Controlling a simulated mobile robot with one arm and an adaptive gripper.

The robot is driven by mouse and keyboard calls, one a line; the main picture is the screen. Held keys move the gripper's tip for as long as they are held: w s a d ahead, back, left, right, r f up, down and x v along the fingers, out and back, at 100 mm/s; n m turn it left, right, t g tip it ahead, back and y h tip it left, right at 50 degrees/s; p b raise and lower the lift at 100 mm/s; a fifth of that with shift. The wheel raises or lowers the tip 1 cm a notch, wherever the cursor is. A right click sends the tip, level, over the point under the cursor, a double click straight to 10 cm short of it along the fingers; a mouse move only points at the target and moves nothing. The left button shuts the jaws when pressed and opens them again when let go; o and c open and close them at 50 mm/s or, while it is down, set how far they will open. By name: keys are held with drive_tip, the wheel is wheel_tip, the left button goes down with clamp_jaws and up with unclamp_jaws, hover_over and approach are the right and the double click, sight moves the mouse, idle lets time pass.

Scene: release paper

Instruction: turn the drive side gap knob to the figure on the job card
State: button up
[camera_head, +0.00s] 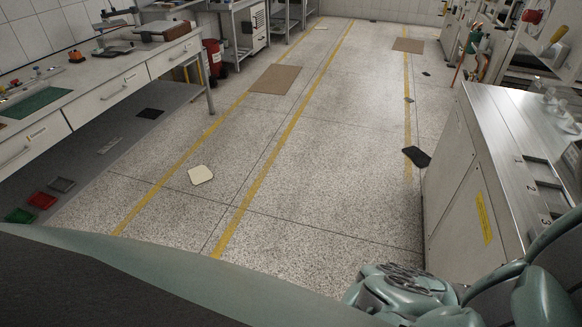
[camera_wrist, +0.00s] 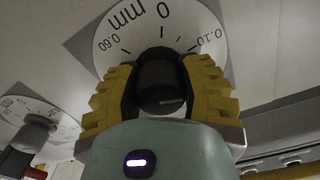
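In the wrist view a black knob (camera_wrist: 160,72) sits in front of a white round dial (camera_wrist: 203,24). The dial reads "mm", 0, 0.10 and 0.60, with 0 at the top of the picture. My gripper (camera_wrist: 160,85) has a yellow finger on each side of the knob, and the dark inner pads appear to press on it. A faint pale line shows on the knob's near face; I cannot tell its setting. A second dial (camera_wrist: 30,112) with a grey knob (camera_wrist: 36,133) is at the left. No side label or job card is readable.
In the head view, a steel cabinet (camera_head: 465,160) with slots numbered 1 to 3 stands at the right. A workbench (camera_head: 110,75) runs along the left. A pale sheet (camera_head: 201,175), a black piece (camera_head: 416,157) and brown mats (camera_head: 276,79) lie on the mostly clear floor.

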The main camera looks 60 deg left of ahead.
drive_tip(key=o, duration=0.5)
drive_tip(key=shift+r, duration=5)
